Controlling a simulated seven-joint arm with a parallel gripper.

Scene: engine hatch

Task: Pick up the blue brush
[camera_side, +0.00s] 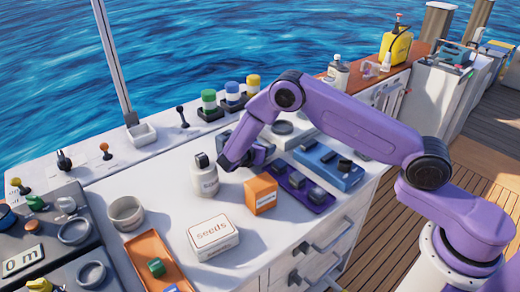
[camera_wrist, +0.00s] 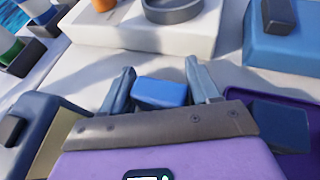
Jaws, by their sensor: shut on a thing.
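In the wrist view, a blue block-shaped object, taken to be the blue brush (camera_wrist: 160,93), sits between the two grey fingers of my gripper (camera_wrist: 162,85). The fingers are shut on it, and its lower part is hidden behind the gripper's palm. In the side view my gripper (camera_side: 243,158) is low over the white counter, behind the orange box and right of the white bottle. The brush cannot be made out clearly there. I cannot tell whether it touches the counter.
A white bottle (camera_side: 204,178), an orange box (camera_side: 260,194), a purple tray (camera_side: 284,177) with dark blocks and a blue case (camera_side: 340,172) stand close by. A seeds tin (camera_side: 212,238) is nearer. Bare counter (camera_side: 165,185) lies left of the bottle.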

